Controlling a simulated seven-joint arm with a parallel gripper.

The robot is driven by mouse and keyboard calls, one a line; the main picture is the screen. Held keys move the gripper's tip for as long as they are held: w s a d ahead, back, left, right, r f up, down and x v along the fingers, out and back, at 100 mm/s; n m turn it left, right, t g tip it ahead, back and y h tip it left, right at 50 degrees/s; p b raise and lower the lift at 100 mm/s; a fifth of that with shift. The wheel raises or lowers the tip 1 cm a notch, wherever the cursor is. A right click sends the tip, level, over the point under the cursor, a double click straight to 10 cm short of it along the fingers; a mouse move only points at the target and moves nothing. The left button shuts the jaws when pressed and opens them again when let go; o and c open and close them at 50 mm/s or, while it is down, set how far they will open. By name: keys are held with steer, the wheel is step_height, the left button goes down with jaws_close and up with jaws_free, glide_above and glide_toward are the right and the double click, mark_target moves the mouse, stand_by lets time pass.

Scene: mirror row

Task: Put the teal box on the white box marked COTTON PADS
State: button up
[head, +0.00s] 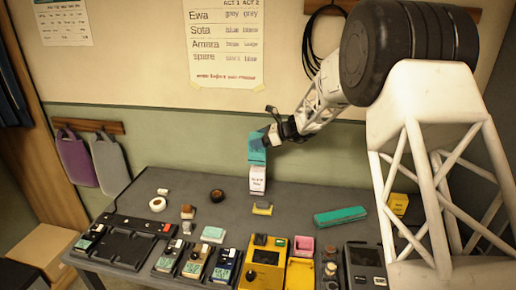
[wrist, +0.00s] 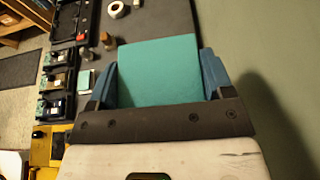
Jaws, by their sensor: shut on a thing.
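The teal box (head: 257,148) is held upright in my gripper (head: 266,138), directly above the white box. In the wrist view the teal box (wrist: 160,72) fills the space between my two blue fingers (wrist: 160,85), which are shut on its sides. The white box (head: 257,180) stands upright near the back of the dark table, with small dark print on its front that is too small to read. The teal box's lower edge meets the white box's top edge in the head view; I cannot tell whether they touch. The white box is hidden in the wrist view.
A yellow and grey block (head: 262,209) lies just in front of the white box. A long teal case (head: 340,215) lies to the right. A dark roll (head: 217,195) and a white tape roll (head: 157,204) lie left. Several devices line the front edge.

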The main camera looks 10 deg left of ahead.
steer(key=shift+f, duration=0.1)
steer(key=shift+f, duration=1.65)
steer(key=shift+f, duration=0.15)
steer(key=o, duration=1)
steer(key=shift+c, duration=0.2)
steer(key=shift+d+r, duration=0.35)
steer(key=shift+d, duration=0.05)
steer(key=v, duration=1.1)
steer(key=shift+d, duration=0.1)
